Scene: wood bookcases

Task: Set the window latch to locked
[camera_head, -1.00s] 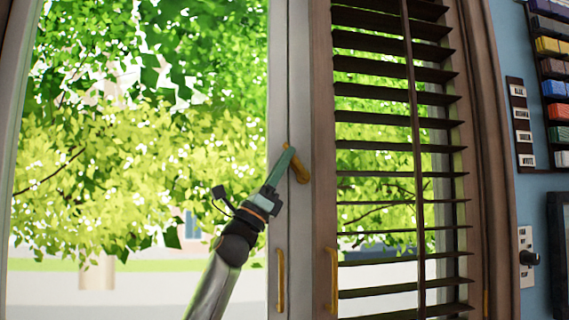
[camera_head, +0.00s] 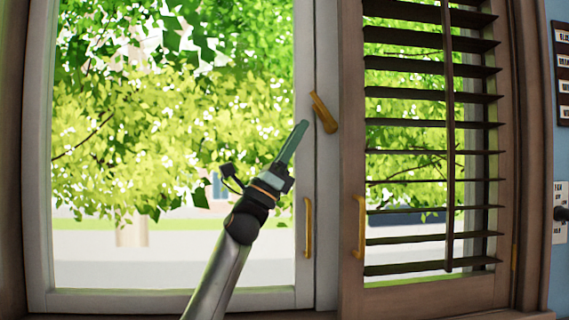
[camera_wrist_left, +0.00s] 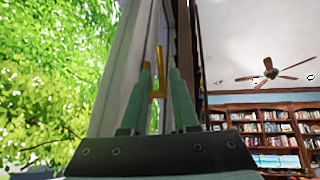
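The window latch (camera_head: 324,112) is a brass-coloured lever on the white window frame. It is tilted, with its thicker end at the lower right. My left gripper (camera_head: 304,124) is just left of and below the latch in the head view, with a small gap between them in the picture. In the left wrist view its two green fingers (camera_wrist_left: 161,76) stand apart with nothing visible between them gripped. A brass piece (camera_wrist_left: 160,58), seemingly the latch, shows beyond the gap between the fingertips. My right gripper is not in view.
Two brass pull handles sit lower down, one on the white frame (camera_head: 308,228) and one on the brown shutter (camera_head: 360,227). The slatted shutter (camera_head: 430,155) stands right of the latch. Bookshelves (camera_wrist_left: 265,135) and a ceiling fan (camera_wrist_left: 268,75) are far off.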

